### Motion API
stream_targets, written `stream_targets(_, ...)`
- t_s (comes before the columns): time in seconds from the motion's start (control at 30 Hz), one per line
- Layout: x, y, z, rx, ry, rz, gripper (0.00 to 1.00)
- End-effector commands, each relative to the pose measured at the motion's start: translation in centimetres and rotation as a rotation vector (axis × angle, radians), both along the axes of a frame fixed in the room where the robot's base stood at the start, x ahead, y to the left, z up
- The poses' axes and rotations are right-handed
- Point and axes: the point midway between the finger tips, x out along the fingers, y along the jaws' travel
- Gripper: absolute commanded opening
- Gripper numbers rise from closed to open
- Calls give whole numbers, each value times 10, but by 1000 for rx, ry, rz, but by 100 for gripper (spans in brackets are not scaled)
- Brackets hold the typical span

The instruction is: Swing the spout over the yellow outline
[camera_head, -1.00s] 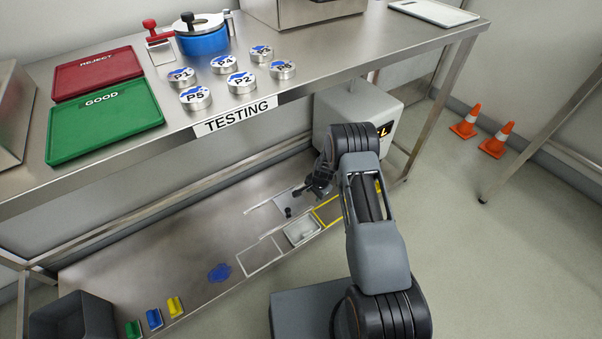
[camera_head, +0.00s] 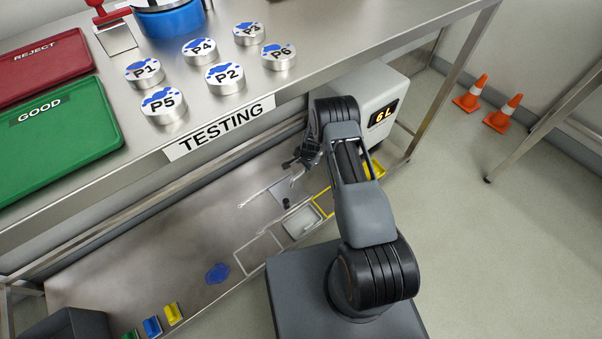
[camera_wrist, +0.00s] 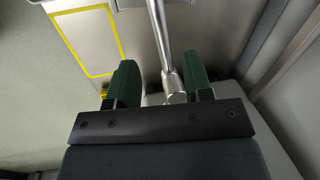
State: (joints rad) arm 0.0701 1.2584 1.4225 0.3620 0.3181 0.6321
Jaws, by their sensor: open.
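My gripper (camera_wrist: 162,75) is open, with a green-padded finger on each side of the spout (camera_wrist: 160,32), a metal tube. The tube runs up the wrist view from a thicker metal collar between the fingers. There is clear space between the tube and the left finger; I cannot tell whether the right finger touches. The yellow outline (camera_wrist: 114,42) lies left of the tube in the wrist view, and the tube is not over it there. In the head view, my gripper (camera_head: 303,163) is low under the bench, and the yellow outline (camera_head: 319,205) is partly hidden by my arm.
A grey box with a "6 L" display (camera_head: 383,115) stands behind my arm. A light tray (camera_head: 301,221) sits beside the yellow outline. The steel bench (camera_head: 340,50) overhangs the lower shelf (camera_head: 150,255). Orange cones (camera_head: 472,93) stand on open floor at right.

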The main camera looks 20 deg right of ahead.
Motion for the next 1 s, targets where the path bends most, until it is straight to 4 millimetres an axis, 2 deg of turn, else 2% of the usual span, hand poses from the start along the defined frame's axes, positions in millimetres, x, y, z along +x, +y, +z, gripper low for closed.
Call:
stream_targets(0.03,1,1,-15,0,1,1,46)
stream_targets(0.1,3,3,-27,0,1,3,46)
stream_targets(0.4,10,9,-64,0,0,5,46)
stream_targets(0.6,12,10,-73,0,-1,6,46)
stream_targets(0.9,13,10,-73,0,0,6,46)
stream_targets(1.0,13,10,-73,0,0,5,39)
